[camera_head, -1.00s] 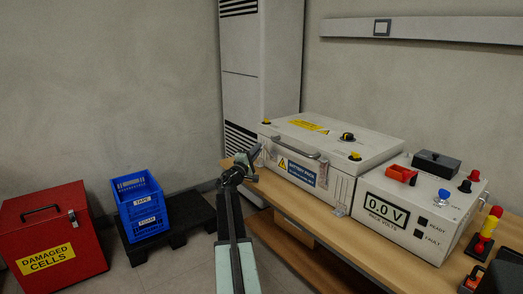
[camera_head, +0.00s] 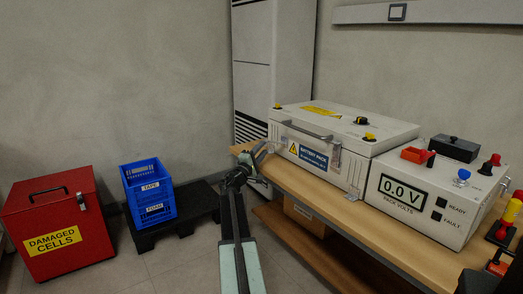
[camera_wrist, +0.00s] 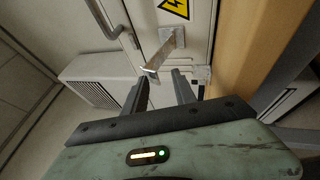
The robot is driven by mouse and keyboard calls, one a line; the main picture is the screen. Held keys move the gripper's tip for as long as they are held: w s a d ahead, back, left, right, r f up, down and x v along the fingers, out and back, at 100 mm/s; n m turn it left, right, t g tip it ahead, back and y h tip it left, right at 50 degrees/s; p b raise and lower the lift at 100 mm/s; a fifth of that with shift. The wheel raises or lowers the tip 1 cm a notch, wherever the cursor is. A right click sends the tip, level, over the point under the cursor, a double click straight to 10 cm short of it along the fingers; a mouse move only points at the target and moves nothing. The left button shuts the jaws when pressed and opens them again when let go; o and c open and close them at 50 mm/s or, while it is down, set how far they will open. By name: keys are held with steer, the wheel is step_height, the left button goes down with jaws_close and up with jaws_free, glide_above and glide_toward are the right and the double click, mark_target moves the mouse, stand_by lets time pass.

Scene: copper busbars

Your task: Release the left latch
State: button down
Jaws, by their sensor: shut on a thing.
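The white battery pack (camera_head: 350,130) sits on the wooden bench with its lid down. Its left latch (camera_head: 262,148) is a metal strap at the left end of the front face, swung outward from the case. It also shows in the wrist view (camera_wrist: 162,52), slanting out toward my fingers. My gripper (camera_head: 258,170) is in front of the pack's left corner. In the wrist view my gripper (camera_wrist: 160,82) has its two fingers a little apart, at the latch's free end. The exact contact is hard to see. The right latch (camera_head: 336,158) lies against the front face.
The pack's front handle (camera_head: 306,130) is near the left latch. A voltage box (camera_head: 430,200) reading 0.0 V stands right of the pack. The bench edge (camera_head: 330,215) runs below. Blue crates (camera_head: 148,190) and a red bin (camera_head: 55,225) stand on the left.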

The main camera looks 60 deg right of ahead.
steer(key=shift+s+d+f, duration=0.2)
steer(key=shift+s+d, duration=0.1)
steer(key=shift+d, duration=0.15)
steer(key=shift+s+d+f, duration=0.2)
steer(key=shift+s+d, duration=0.05)
steer(key=shift+d, duration=0.15)
steer(key=c, duration=1.5)
jaws_free()
steer(key=o, duration=0.4)
steer(key=shift+d+f, duration=0.2)
steer(key=shift+f, duration=0.1)
steer(key=shift+a, duration=0.1)
steer(key=shift+a+f, duration=0.1)
steer(key=shift+a, duration=0.15)
steer(key=shift+c, duration=0.3)
steer(key=b+v, duration=0.1)
steer(key=v, duration=0.6)
steer(key=shift+w+r+b, duration=0.15)
steer(key=shift+r+b, duration=0.05)
steer(key=shift+b, duration=0.15)
steer(key=c, duration=0.5)
steer(key=shift+o, duration=0.2)
steer(key=shift+w+a, duration=0.1)
steer(key=shift+a, duration=0.45)
